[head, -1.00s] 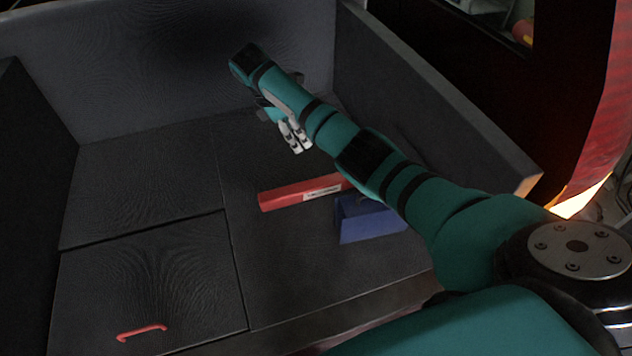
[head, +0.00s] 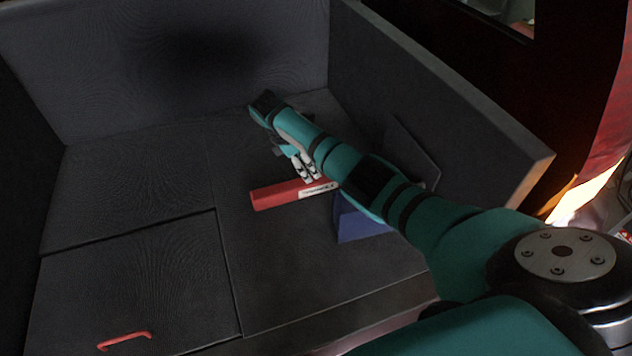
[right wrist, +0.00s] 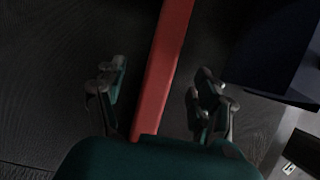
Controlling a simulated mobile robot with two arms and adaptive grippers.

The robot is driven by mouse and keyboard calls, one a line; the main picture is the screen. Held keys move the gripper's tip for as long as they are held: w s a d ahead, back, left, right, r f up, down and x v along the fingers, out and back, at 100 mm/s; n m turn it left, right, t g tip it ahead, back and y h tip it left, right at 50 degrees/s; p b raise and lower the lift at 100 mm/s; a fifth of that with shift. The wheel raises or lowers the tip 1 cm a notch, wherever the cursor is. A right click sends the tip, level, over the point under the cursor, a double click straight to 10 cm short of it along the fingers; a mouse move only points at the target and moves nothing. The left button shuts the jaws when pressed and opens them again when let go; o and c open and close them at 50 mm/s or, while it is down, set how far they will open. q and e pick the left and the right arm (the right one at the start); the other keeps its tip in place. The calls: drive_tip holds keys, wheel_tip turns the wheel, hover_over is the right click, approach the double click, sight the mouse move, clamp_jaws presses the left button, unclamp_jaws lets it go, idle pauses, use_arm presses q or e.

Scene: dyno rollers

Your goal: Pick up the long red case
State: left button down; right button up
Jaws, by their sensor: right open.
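The long red case (head: 278,195) lies flat on the dark bench panel, with a pale label near its right part. My arm hides its right end in the head view. My right gripper (head: 306,179) is just behind the case, close above it, with its fingers pointing down. In the right wrist view the red case (right wrist: 164,72) runs lengthwise between the two open fingers of my right gripper (right wrist: 158,100), with a gap on each side. The fingers do not appear to touch it. My left gripper is not in view.
A blue box (head: 360,222) sits just in front and right of the case, partly under my arm; it also shows in the right wrist view (right wrist: 270,55). Dark walls close off the back and sides. A small red handle (head: 124,341) is on the front-left panel.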

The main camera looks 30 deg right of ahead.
sight(316, 184)
drive_tip(key=shift+x, duration=1)
drive_tip(key=shift+s+b+x, duration=0.15)
drive_tip(key=shift+x, duration=1.25)
drive_tip(key=shift+s+b+x, duration=0.15)
drive_tip(key=shift+x, duration=1.2)
clamp_jaws()
